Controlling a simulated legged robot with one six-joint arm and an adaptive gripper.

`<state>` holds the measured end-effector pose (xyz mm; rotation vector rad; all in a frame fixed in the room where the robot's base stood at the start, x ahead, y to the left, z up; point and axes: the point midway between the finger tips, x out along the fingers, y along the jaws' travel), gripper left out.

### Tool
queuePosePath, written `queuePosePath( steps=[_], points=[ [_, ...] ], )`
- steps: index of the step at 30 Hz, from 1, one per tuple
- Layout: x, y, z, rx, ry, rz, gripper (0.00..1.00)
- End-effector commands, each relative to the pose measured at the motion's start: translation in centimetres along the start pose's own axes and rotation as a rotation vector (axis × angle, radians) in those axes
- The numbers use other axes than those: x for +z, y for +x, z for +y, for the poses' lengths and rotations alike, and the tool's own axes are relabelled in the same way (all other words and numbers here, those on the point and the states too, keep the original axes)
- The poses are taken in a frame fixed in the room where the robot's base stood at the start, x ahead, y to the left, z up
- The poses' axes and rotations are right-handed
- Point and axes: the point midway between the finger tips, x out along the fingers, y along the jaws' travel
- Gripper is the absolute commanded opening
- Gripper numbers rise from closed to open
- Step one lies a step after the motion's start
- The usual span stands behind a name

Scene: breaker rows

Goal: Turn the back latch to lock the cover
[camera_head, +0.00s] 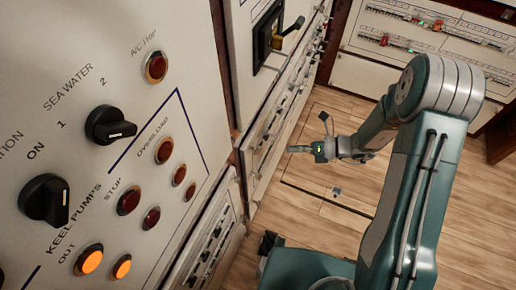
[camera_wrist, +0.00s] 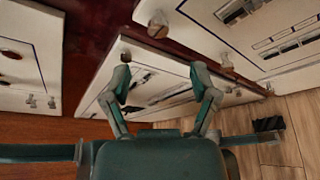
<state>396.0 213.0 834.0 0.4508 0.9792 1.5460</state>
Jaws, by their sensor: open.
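My gripper (camera_head: 309,133) is open and empty, in front of the breaker panels in the head view. In the wrist view its two fingers (camera_wrist: 160,75) are spread before a white panel with dark breaker slots (camera_wrist: 165,97), which looks like the cover. No contact between fingers and knobs is clear.
A control panel with black knobs (camera_head: 111,125) and lit buttons fills the left of the head view. A black-handled switch (camera_head: 270,37) stands on the wall beyond. Another breaker panel (camera_head: 430,30) is at the back. The wooden floor (camera_head: 325,220) is mostly clear.

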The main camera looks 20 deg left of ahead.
Motion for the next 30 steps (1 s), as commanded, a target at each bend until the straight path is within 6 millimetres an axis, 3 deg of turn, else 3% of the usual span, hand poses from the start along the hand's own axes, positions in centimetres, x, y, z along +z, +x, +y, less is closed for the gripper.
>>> queuePosePath(
  steps=[18, 30],
  points=[
    [-0.1, 9.6, 0.1, 0.002, -0.003, 0.005, 0.76],
    [0.0, 10.5, 0.1, 0.000, -0.004, 0.002, 0.76]
  ],
)
